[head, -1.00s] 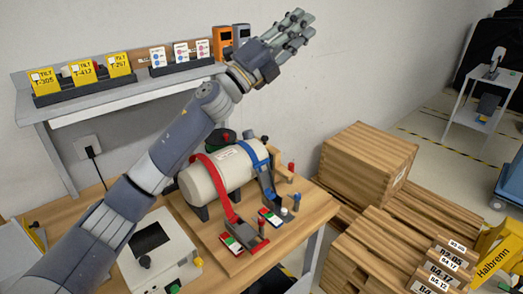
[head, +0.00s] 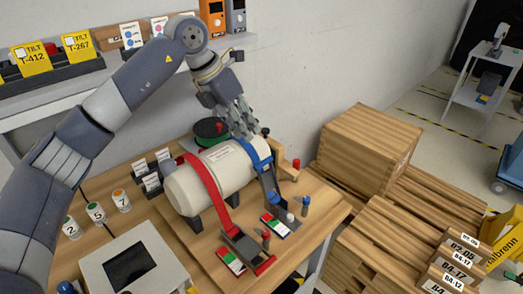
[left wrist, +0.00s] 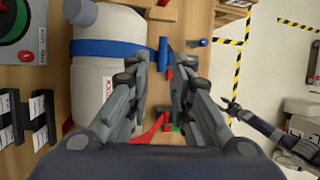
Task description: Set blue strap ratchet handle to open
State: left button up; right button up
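A pale tank (head: 180,190) lies on a wooden board, with a red strap and a blue strap (head: 257,153) over it. The blue strap's ratchet (head: 270,188) hangs down the tank's front side, and I cannot tell its handle's angle. My left gripper (head: 242,126) points down above the tank's far end, close to the blue strap. In the left wrist view my left gripper (left wrist: 162,95) is open and empty, with the blue strap (left wrist: 108,48) running beyond its fingers. My right gripper (left wrist: 231,104) shows small at the right there, its fingers apart.
The red strap (head: 205,180) has its own ratchet at the board's front. Two red, white and green plates lie by the ratchets. A green reel (head: 211,130) stands behind the tank. A grey box (head: 125,262) and numbered cups are at the left; wooden crates (head: 370,145) are at the right.

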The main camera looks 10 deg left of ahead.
pick_arm(q)
jog(key=p+x, duration=0.2)
jog(key=x, duration=0.7)
jog(key=shift+s+d+f+p, duration=0.1)
jog(key=shift+d+f+p, duration=0.1)
jog(key=shift+p, duration=0.15)
jog(key=shift+d+f, duration=0.2)
jog(key=shift+f, duration=0.25)
pick_arm(e)
jog(key=shift+s+d+r, duration=0.15)
jog(key=shift+s+r, duration=0.1)
jog(key=shift+r, duration=0.5)
jog(key=shift+s+d+r, duration=0.1)
jog(key=shift+s+r, duration=0.1)
jog(key=shift+r, duration=0.5)
pick_arm(q)
grip_shut()
pick_arm(e)
jog(key=shift+a, duration=0.25)
